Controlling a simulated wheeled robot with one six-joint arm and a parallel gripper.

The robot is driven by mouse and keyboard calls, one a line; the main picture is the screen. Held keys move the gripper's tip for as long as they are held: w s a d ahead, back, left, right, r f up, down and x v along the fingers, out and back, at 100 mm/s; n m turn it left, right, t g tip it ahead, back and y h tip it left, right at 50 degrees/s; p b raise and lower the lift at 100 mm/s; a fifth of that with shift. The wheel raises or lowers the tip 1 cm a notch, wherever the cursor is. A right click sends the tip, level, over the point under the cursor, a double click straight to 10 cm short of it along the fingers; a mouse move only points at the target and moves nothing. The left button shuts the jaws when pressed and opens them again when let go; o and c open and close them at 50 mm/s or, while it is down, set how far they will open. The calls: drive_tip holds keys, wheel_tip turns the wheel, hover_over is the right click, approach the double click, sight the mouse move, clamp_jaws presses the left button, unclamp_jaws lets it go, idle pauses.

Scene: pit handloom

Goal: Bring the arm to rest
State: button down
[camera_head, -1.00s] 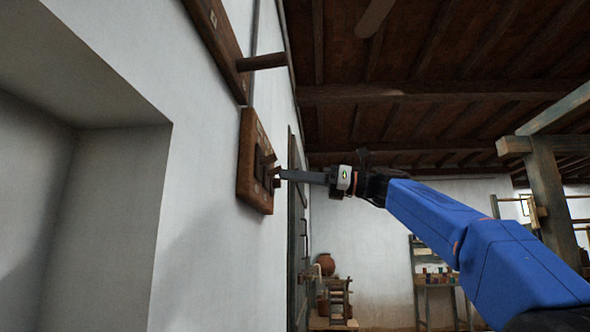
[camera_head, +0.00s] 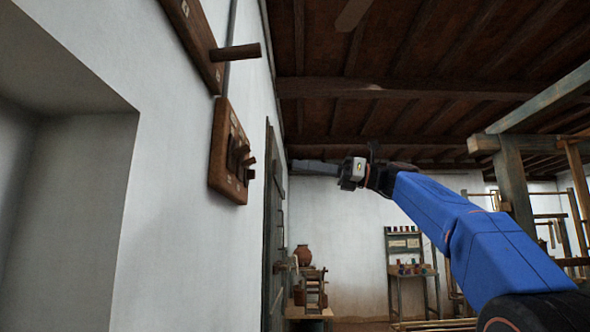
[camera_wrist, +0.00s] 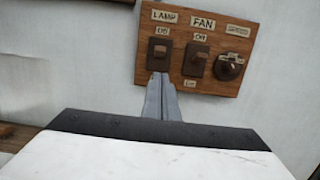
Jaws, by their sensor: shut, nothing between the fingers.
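My gripper (camera_head: 294,165) is shut and empty at the end of my blue arm, which reaches in from the lower right. Its fingertips are apart from the wooden switch board (camera_head: 218,150) on the white wall, to the right of it in the head view. In the wrist view the closed fingers (camera_wrist: 160,80) point up at the board (camera_wrist: 222,87), overlapping its lower edge just below the lamp switch (camera_wrist: 160,55). The fan switch (camera_wrist: 195,60) and a round knob (camera_wrist: 229,67) sit to the right of the lamp switch. The ends of the fingers look close together.
A wooden peg (camera_head: 235,53) juts from a rail above the board. A dark door (camera_head: 273,230) stands along the wall beyond. A loom frame post (camera_head: 515,185) is at right.

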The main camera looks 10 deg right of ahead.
drive_tip(key=shift+d, duration=0.1)
idle(0.5)
drive_tip(key=s+f+n+t+h, duration=0.1)
drive_tip(key=s+f+n+h, duration=0.15)
drive_tip(key=f, duration=0.85)
drive_tip(key=s+f+n+t+h, duration=0.1)
drive_tip(key=s+f+h, duration=0.3)
drive_tip(key=f, duration=0.6)
drive_tip(key=s+f+n+t+h, duration=0.1)
drive_tip(key=s+f+n+h, duration=0.15)
drive_tip(key=f, duration=0.85)
drive_tip(key=s+d+f+n+h, duration=0.3)
drive_tip(key=s+f, duration=0.5)
drive_tip(key=f, duration=0.5)
drive_tip(key=s+d+f+n+g+h, duration=0.1)
drive_tip(key=s+d+f+n+h, duration=0.3)
drive_tip(key=f, duration=0.9)
drive_tip(key=s+d+f+n+g+h, duration=0.1)
drive_tip(key=s+d+f+n+h, duration=0.2)
drive_tip(key=s+f, duration=0.9)
drive_tip(key=d+f+n, duration=0.1)
drive_tip(key=d+n, duration=0.2)
drive_tip(key=n, duration=0.1)
drive_tip(key=shift+d+f, duration=0.15)
drive_tip(key=shift+d, duration=0.1)
drive_tip(key=shift+s, duration=0.1)
